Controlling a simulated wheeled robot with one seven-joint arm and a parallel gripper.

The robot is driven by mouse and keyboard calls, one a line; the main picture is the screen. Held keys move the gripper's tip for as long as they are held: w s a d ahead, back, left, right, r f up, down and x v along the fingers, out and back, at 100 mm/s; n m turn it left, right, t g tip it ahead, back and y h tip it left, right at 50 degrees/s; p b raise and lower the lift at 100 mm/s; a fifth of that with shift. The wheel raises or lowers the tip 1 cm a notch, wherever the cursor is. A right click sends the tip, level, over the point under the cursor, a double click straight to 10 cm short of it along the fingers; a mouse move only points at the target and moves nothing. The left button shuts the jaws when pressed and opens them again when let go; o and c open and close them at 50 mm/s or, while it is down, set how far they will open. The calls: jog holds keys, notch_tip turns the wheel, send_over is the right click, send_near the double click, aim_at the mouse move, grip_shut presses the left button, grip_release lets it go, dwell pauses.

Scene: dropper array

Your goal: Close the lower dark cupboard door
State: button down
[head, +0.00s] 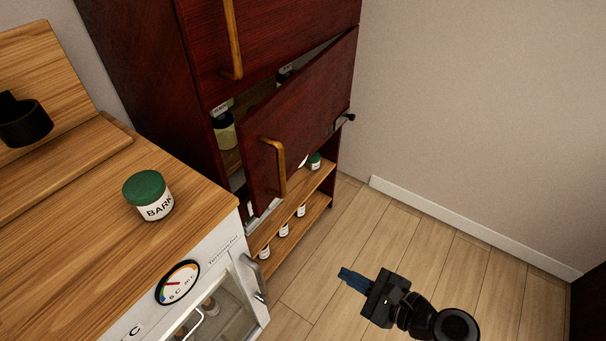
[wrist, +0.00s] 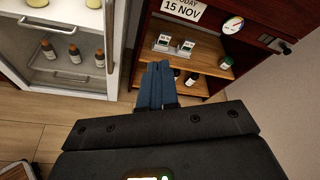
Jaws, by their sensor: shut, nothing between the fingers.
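The lower dark cupboard door (head: 310,105) is a dark red wood panel with a curved wooden handle (head: 276,165). It stands ajar in the head view: its left edge is out from the cabinet, and jars show in the gap. My gripper (head: 346,277) is low over the floor, in front of and to the right of the door, apart from it. Its blue fingers (wrist: 160,70) are shut and empty in the wrist view, pointing toward the open shelves (wrist: 190,64) under the door.
A wooden counter (head: 70,245) with a green-lided jar (head: 148,195) stands left of the cupboard. Below it is a white glass-fronted unit (head: 245,290). An upper dark door (head: 290,35) looks shut. The wall (head: 470,100) is right; the floor (head: 340,240) is clear.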

aim_at(256, 179)
jog(key=w+a+r+m+y+p, duration=0.1)
jog(key=w+a+r+m+y, duration=0.35)
jog(key=w+r, duration=0.6)
jog(key=shift+n+g+y, duration=0.4)
jog(key=shift+n+y, duration=0.15)
jog(key=shift+n, duration=0.2)
jog(key=x, duration=1.3)
jog(key=shift+s+a+r+p, duration=0.3)
jog(key=shift+r, duration=0.05)
jog(key=b+x, duration=0.3)
jog(key=x, duration=0.4)
